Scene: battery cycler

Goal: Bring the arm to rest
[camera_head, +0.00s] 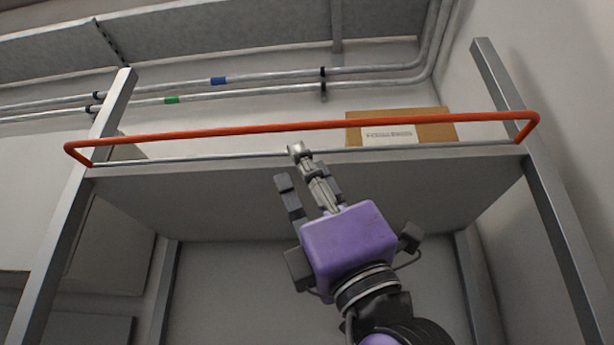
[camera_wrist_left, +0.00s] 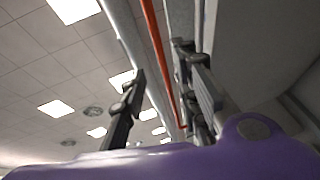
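My left gripper (camera_head: 291,167), on a purple wrist body, reaches up in front of the shelf in the head view. Its two dark fingers stand apart with a gap between them. The left wrist view also shows the left gripper (camera_wrist_left: 158,65), with its fingers spread and nothing held between them. The fingertips are close to the front edge of the shelf (camera_head: 220,190), just below the orange rail (camera_head: 300,129); I cannot tell whether they touch it. My right gripper is in neither view.
A cardboard box (camera_head: 432,130) with a white label sits on the shelf behind the rail. Grey metal posts (camera_head: 560,220) stand at both sides of the shelf. Pipes (camera_head: 270,82) run along the wall above. The space beneath the shelf around my left wrist looks open.

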